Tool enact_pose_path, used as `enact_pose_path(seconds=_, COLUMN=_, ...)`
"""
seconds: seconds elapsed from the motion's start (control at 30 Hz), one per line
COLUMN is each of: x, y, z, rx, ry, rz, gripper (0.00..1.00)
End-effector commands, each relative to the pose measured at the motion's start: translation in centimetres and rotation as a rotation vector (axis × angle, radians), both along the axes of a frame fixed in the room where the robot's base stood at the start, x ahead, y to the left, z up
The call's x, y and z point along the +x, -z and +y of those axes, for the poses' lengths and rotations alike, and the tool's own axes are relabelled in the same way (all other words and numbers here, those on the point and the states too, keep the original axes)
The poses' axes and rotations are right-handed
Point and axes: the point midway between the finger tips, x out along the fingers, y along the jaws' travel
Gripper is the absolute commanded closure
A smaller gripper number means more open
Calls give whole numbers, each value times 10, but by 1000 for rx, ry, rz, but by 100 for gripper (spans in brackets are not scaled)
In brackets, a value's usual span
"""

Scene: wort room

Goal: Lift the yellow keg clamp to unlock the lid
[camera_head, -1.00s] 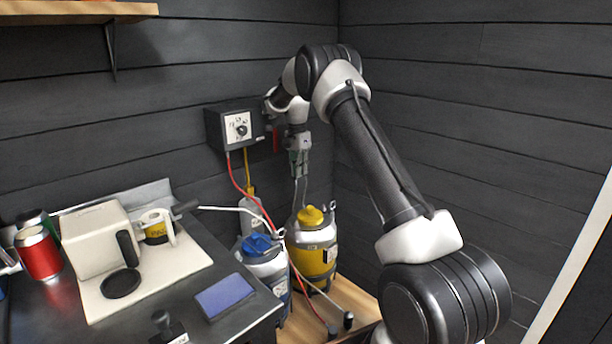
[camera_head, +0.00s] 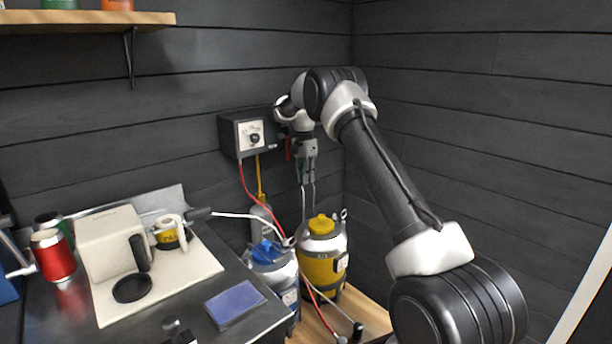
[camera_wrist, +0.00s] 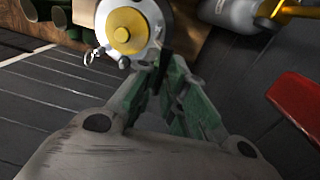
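The yellow keg (camera_head: 320,268) stands upright on the wooden surface, with a pale top and a yellow round lid (camera_head: 321,225). The lid (camera_wrist: 127,32) fills the upper middle of the wrist view. A small metal clamp (camera_head: 343,214) sits at the right rim of the keg top; a metal ring (camera_wrist: 92,54) shows at the rim in the wrist view. My gripper (camera_head: 308,205) points down just above the keg's top. Its two thin fingers are a little apart and appear empty; the wrist view shows the fingers (camera_wrist: 172,66) beside the lid's rim. Contact with the keg cannot be told.
A blue-topped keg (camera_head: 270,272) stands left of the yellow one. Red, yellow and white hoses run near both. A grey cylinder (camera_head: 261,215) stands behind. A control box (camera_head: 243,135) is on the wall. The counter (camera_head: 60,310) at left holds several items.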

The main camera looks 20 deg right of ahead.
Motion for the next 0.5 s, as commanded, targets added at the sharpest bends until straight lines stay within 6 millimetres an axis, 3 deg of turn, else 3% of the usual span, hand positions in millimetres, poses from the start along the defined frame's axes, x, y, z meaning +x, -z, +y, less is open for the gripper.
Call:
enact_pose_path(seconds=0.03, x=-9, y=21, z=0, rx=4, ry=3, rz=40, gripper=72)
enact_pose_path(seconds=0.1, x=-9, y=20, z=0, rx=3, ry=3, rz=38, gripper=66)
enact_pose_path(seconds=0.37, x=-7, y=16, z=0, rx=1, ry=0, rz=30, gripper=66)
enact_pose_path(seconds=0.5, x=-5, y=2, z=0, rx=0, ry=0, rz=27, gripper=66)
